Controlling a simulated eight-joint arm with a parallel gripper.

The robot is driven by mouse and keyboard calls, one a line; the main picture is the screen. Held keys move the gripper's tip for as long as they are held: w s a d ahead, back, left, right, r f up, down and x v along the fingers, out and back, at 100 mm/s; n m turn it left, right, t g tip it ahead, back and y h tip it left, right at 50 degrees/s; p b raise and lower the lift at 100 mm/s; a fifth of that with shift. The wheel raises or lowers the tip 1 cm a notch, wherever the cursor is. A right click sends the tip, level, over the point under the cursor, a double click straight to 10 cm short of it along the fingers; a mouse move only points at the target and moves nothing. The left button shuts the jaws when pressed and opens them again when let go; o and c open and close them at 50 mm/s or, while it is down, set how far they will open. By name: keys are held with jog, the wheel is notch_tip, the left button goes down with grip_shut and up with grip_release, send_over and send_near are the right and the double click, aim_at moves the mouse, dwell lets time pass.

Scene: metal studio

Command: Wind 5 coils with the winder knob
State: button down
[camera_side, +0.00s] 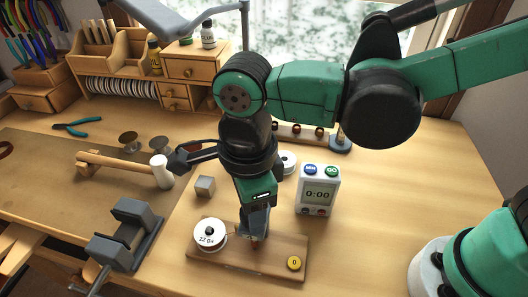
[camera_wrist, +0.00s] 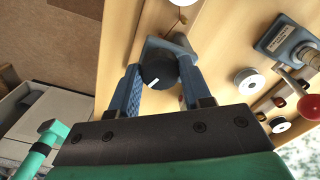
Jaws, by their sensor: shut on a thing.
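The winder is a flat wooden board (camera_side: 262,268) at the front of the bench in the side view. A white wire spool (camera_side: 209,236) marked "22 ga" sits at its left end. A yellow disc (camera_side: 294,263) showing 0 sits at its right end. My gripper (camera_side: 254,236) reaches down to the board between them. In the wrist view, the blue fingers of my gripper (camera_wrist: 159,80) are shut on a round black knob (camera_wrist: 157,73) with a white mark line. The knob is hidden behind my fingers in the side view.
A white timer (camera_side: 318,192) reading 0:00 stands behind the board, right of my gripper. A grey metal block (camera_side: 205,186), a mallet (camera_side: 125,165) and a grey vise (camera_side: 127,237) lie to the left. The bench right of the timer is clear.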

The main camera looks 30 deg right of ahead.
jog(key=shift+m, duration=0.6)
jog(key=shift+c, duration=1.9)
grip_release()
jog(key=shift+r, duration=2.85)
